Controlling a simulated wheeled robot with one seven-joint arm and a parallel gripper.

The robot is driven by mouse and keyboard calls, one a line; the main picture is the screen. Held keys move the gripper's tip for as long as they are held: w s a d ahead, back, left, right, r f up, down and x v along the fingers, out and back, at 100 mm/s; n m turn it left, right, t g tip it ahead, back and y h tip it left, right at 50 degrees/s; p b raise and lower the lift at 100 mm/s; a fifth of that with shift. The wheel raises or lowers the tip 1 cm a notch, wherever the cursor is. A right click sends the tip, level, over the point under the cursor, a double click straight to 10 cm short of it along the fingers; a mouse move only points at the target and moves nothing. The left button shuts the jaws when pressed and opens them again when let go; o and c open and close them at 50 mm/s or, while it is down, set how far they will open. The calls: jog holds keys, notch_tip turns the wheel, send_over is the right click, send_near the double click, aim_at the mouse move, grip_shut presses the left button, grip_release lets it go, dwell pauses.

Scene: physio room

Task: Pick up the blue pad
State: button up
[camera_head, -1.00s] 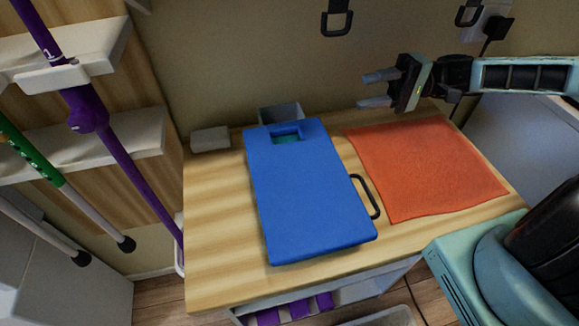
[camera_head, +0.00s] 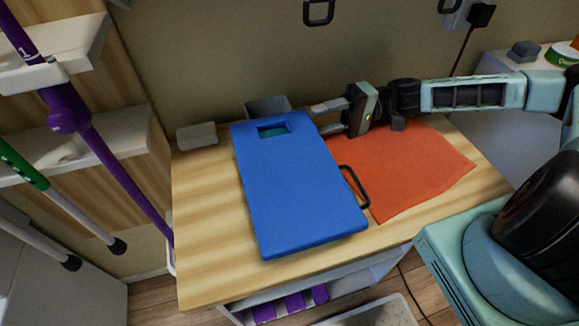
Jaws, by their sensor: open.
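The blue pad (camera_head: 300,195) lies flat on the wooden tabletop, with a rectangular cutout at its far end. Something green shows through the cutout. My gripper (camera_head: 322,118) is open, with its fingers pointing left. It is at the pad's far right corner, and the fingertips appear close to the pad's edge. I cannot tell whether they touch it or how high they are above it. Nothing is seen between the fingers.
An orange cloth (camera_head: 410,170) lies right of the pad, and a black handle (camera_head: 357,187) shows between them. A grey container (camera_head: 268,106) and a pale block (camera_head: 196,136) stand behind. A purple pole (camera_head: 110,160) leans at left. The tabletop (camera_head: 205,240) is clear at left.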

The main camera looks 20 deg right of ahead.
jog(key=shift+a+f, duration=0.1)
jog(key=shift+a, duration=0.3)
grip_shut()
notch_tip(320, 180, up, 10)
jog(key=p, duration=0.1)
dwell(0.3)
